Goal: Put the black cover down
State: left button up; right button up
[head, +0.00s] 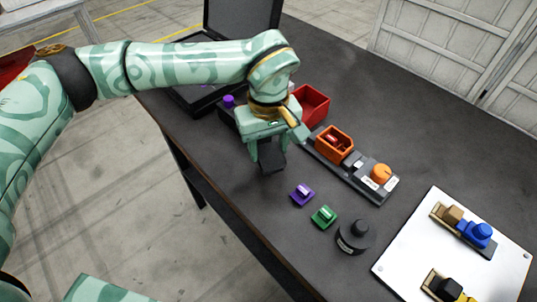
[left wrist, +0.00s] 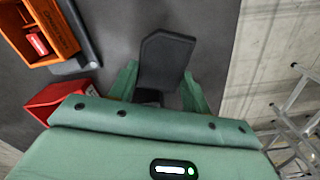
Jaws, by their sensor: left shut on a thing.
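My left gripper (head: 266,150) is over the dark table, near its left edge, pointing down. It is shut on the black cover (head: 271,162), which hangs below the fingers and is partly hidden by them. In the left wrist view the cover (left wrist: 166,60) is a flat dark plate with cut corners, between the two green fingertips of the gripper (left wrist: 160,92). I cannot tell whether the cover touches the table. My right gripper is not in view.
Right of the gripper are a purple block (head: 302,194), a green block (head: 324,216) and a round black piece (head: 353,237). Behind are an orange bin (head: 335,144), a red bin (head: 313,104) and an orange knob (head: 380,174). A white board (head: 408,255) lies right.

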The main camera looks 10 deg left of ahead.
aim_at(268, 149)
pick_arm(q)
jog(key=shift+w+f+b, duration=0.2)
jog(key=shift+f+b, duration=0.3)
jog(key=shift+f, duration=1.35)
jog(key=shift+f, duration=0.15)
jog(key=o, duration=1.5)
notch_tip(268, 149, up, 12)
jog(key=p, duration=0.2)
jog(key=shift+r+p, duration=0.2)
jog(key=shift+p, duration=0.2)
